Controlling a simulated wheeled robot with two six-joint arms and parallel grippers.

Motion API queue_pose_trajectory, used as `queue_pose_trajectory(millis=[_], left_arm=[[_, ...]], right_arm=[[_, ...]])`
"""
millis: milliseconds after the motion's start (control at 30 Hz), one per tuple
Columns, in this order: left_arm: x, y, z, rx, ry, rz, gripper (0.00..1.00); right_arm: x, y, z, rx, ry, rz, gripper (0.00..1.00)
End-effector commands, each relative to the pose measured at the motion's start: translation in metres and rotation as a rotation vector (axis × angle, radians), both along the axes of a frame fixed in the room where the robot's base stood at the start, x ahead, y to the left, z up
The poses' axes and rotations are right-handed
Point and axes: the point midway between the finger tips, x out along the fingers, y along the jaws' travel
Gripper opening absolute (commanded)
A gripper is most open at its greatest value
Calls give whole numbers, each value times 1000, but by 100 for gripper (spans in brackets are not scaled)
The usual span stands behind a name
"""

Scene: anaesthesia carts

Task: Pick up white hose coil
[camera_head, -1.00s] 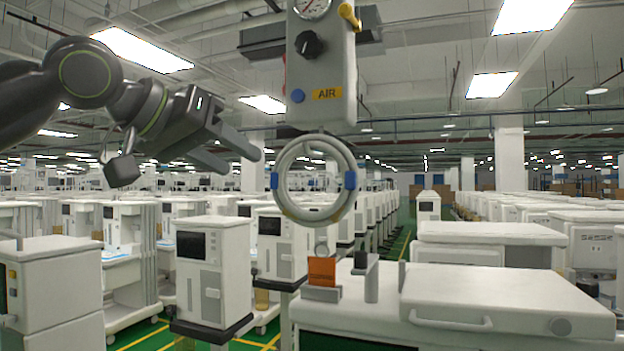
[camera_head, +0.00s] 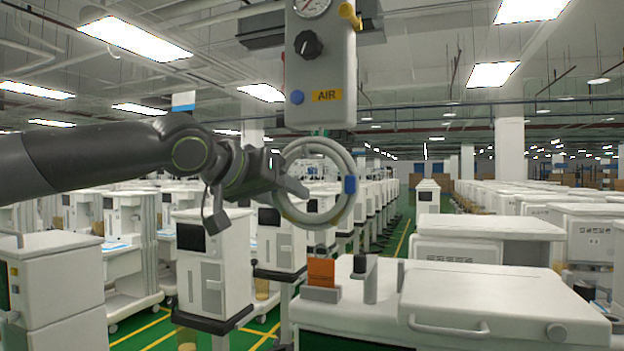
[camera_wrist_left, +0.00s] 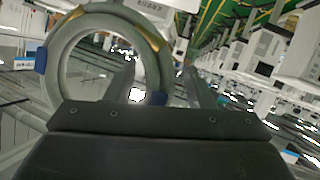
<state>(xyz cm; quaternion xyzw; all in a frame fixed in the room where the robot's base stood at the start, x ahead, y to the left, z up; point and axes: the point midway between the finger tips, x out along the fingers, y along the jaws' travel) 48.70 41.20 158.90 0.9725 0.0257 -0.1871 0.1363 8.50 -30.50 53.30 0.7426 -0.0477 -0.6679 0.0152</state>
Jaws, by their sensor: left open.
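The white hose coil (camera_head: 339,154) hangs upright as a ring below a grey panel marked AIR, with blue bands and yellowish parts on it. My left gripper (camera_head: 294,188) is open and empty at the coil's left side, its fingers overlapping the left rim in the head view. In the left wrist view the coil (camera_wrist_left: 56,84) fills the upper left. There its right rim appears between the two fingers of the left gripper (camera_wrist_left: 166,82), one finger showing across the ring's opening. I cannot tell whether they touch. My right gripper is not in view.
The AIR panel (camera_head: 320,65) with gauge and knobs hangs just above the coil. A white cart top (camera_head: 490,300) stands below at the front, with an orange block (camera_head: 321,271) on it. Rows of white carts fill the hall behind. The air right of the coil is clear.

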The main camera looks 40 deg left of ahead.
Motion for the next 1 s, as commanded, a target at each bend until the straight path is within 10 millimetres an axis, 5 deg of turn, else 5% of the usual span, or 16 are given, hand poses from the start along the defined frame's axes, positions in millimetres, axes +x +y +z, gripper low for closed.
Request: queue_pose_trajectory(millis=[467, 800, 1000], left_arm=[[13, 0, -5, 1, -2, 0, 47], [13, 0, -5, 1, -1, 0, 3], [13, 0, -4, 1, -2, 0, 0]], right_arm=[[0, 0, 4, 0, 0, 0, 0], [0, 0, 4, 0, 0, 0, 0], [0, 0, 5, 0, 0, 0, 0]])
